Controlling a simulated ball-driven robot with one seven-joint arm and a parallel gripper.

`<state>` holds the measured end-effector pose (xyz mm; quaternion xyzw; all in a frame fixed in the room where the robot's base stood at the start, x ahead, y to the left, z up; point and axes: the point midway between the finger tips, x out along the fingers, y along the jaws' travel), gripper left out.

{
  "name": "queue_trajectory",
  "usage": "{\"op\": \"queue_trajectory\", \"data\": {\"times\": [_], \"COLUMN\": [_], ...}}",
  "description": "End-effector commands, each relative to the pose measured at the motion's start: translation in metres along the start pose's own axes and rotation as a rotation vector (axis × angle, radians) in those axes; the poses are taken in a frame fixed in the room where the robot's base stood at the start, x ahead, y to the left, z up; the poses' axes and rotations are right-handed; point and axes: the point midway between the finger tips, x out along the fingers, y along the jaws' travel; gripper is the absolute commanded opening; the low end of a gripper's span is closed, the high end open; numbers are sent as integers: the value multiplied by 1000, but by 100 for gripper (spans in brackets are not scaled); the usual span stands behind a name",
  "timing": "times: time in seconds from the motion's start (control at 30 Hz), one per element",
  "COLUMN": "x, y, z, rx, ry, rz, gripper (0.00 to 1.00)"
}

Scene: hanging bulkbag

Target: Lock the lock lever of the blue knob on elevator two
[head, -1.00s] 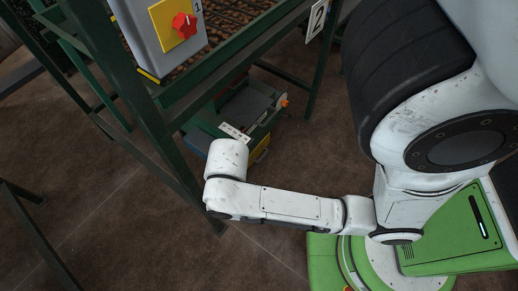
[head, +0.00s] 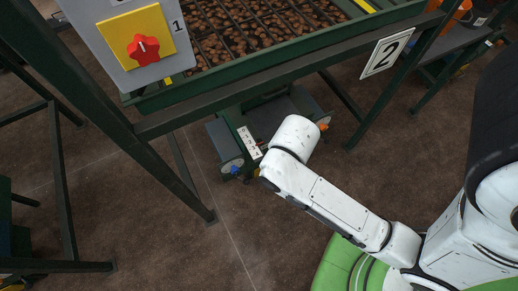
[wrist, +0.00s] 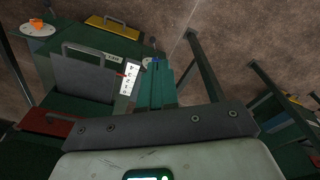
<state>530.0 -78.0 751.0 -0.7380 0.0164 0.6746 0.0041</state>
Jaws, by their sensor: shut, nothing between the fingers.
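In the head view the blue knob (head: 235,169) sits on a pale round disc at the left end of a low dark green unit (head: 222,138) under the table frame. In the wrist view a small blue spot (wrist: 149,60), likely this knob, shows just beyond the fingers and is partly hidden. The lock lever is too small to make out. My gripper (wrist: 155,72) is shut and empty, its teal fingers pointing toward the blue spot. I cannot tell whether they touch it. In the head view my fingers are hidden behind my white wrist.
The green table frame carries a number 2 sign (head: 387,53) and a grey box with a red knob (head: 143,49). Frame legs stand close by.

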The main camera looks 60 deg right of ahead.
Motion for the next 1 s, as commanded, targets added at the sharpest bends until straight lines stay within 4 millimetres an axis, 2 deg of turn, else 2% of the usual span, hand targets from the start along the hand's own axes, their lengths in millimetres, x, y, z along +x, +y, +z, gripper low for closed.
{"op": "queue_trajectory", "data": {"times": [0.17,0.27,0.37,0.6,1.0], "x": [4,23,59,171,341], "y": [0,0,0,1,9], "z": [0,0,1,2,-1], "rx": [2,10,24,76,179], "ry": [-2,-11,-29,-82,-112], "rz": [-2,-16,-47,-175,-417], "gripper": [0,0,0,0,0]}}
